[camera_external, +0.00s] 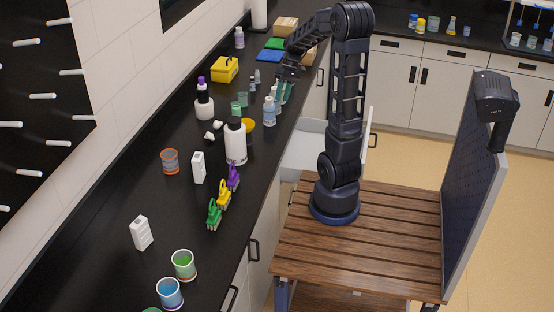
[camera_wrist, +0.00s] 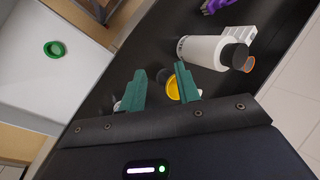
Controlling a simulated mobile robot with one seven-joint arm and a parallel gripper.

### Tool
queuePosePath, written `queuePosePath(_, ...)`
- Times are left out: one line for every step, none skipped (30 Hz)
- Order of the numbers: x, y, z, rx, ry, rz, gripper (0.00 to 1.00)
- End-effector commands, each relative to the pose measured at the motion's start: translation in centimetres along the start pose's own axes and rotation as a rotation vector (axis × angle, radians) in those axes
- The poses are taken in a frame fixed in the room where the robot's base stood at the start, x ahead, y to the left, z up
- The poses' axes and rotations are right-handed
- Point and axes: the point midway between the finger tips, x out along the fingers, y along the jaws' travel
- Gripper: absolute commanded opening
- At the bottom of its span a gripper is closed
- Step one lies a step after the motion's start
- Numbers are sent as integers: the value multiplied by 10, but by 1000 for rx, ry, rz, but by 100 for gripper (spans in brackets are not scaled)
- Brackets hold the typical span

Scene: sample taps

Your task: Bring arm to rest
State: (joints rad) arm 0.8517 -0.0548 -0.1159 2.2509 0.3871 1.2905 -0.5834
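My arm rises from its base on the wooden-topped cart, bends at the top and reaches left over the black counter. In the external view my gripper (camera_external: 284,94) points down near the counter's right edge, close to small bottles. In the wrist view the two green fingers of my gripper (camera_wrist: 161,88) stand apart with nothing held between them. A yellow bowl (camera_wrist: 172,88) shows in the gap behind the fingers. A white bottle with a black cap (camera_wrist: 207,50) lies beyond them in that view; it stands upright on the counter in the external view (camera_external: 236,147).
An open white drawer (camera_external: 309,150) juts out below the counter; a green ring (camera_wrist: 54,49) lies inside it. A clear bottle (camera_external: 269,112) stands near my gripper. The yellow box (camera_external: 225,69) and several clips, cups and bottles occupy the counter. A tilted panel (camera_external: 474,190) edges the cart.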

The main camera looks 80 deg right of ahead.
Motion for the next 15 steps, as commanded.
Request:
queuePosePath(3, -18, 5, -33, 1, 31, 32)
queuePosePath(4, -27, 8, -47, 2, 48, 32)
queuePosePath(7, -39, 12, -67, 5, 72, 32)
queuePosePath(9, -47, 15, -82, 7, 90, 32)
queuePosePath(11, -56, 19, -97, 10, 106, 32)
queuePosePath(13, -66, 24, -118, 16, 128, 32)
queuePosePath(15, -74, 27, -132, 20, 144, 32)
queuePosePath(17, -81, 32, -147, 26, 159, 32)
queuePosePath(19, -91, 37, -167, 33, 180, 32)
queuePosePath(21, -98, 41, -184, 39, 195, 32)
queuePosePath(22, -105, 46, -199, 47, 209, 32)
queuePosePath(25, -114, 52, -221, 55, 227, 32)
queuePosePath(27, -120, 56, -237, 64, 241, 32)
queuePosePath(28, -127, 61, -254, 73, 253, 32)
queuePosePath(31, -135, 68, -275, 84, 270, 32)
